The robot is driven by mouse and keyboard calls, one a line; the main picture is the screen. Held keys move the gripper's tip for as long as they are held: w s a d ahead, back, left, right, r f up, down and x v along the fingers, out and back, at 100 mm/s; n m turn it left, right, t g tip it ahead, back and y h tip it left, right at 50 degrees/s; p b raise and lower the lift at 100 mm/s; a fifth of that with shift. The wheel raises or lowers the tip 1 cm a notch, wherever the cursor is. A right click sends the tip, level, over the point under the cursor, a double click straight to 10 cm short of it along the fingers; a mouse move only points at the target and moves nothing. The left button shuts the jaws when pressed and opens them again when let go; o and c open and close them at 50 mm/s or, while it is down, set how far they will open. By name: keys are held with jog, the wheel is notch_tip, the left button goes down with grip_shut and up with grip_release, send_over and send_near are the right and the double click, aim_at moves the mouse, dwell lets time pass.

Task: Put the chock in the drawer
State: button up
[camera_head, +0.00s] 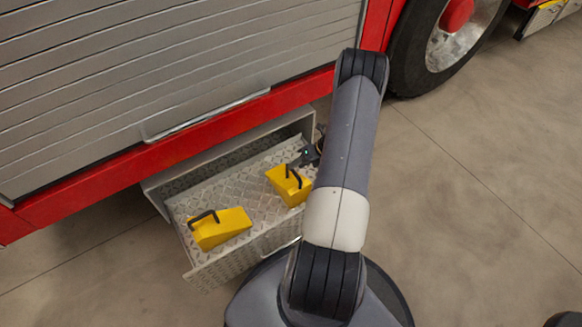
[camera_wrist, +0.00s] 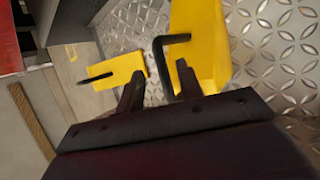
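Two yellow wedge chocks with black handles are in the open drawer (camera_head: 211,274), which has a patterned metal floor. The left chock (camera_head: 228,229) lies near the drawer's left end. The right chock (camera_head: 287,189) is at the right, beside my gripper (camera_head: 302,160). In the wrist view, one chock (camera_wrist: 208,45) is large and close, and the other chock (camera_wrist: 122,73) is farther off to the left. My gripper (camera_wrist: 160,85) has its fingers apart. The close chock's black handle shows in line with the gap between them; I cannot tell whether it touches either finger.
The drawer sticks out below the red truck's side (camera_head: 180,145) and its grey roller shutter (camera_head: 150,75). A large black wheel (camera_head: 412,60) stands to the right of my arm. The concrete floor (camera_head: 470,200) on the right is clear.

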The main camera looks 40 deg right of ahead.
jog(key=v, duration=0.5)
jog(key=shift+s+d+r+p, duration=0.1)
jog(key=shift+r+p, duration=0.2)
jog(key=shift+p, duration=0.1)
jog(key=shift+r, duration=0.1)
